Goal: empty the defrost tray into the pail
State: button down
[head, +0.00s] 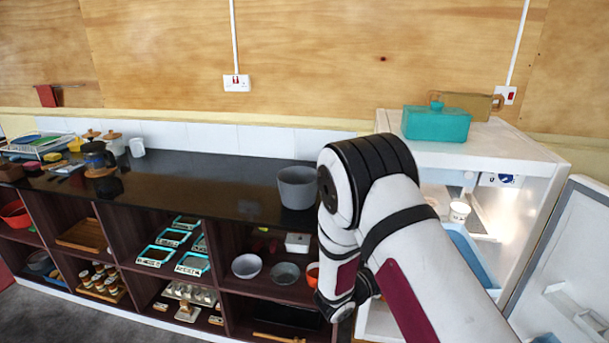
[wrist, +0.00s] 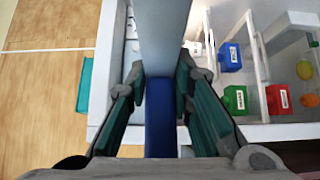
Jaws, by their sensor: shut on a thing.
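The pail (head: 298,188), a plain grey tub, stands upright on the dark counter just left of my arm. My gripper (wrist: 160,76) shows in the wrist view, its two teal-padded fingers on either side of a narrow piece, pale grey above and dark blue below. I take this piece to be part of the defrost tray (wrist: 160,118), seen from so close that its full shape and contents cannot be told. The open white fridge (head: 385,128) is around and beyond it. In the head view my arm hides the gripper and the held piece.
The fridge door (head: 575,250) stands open at the right. A teal lidded box (head: 436,123) sits on the fridge top. A white cup (head: 459,211) and a light blue bin (head: 468,252) are inside. The counter left of the pail (head: 220,175) is clear; shelves below hold bowls.

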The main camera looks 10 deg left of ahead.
aim_at(298, 188)
jog(key=j+z, duration=0.3)
jog(key=j, duration=0.5)
jog(key=j+z, duration=0.25)
jog(key=j, duration=0.5)
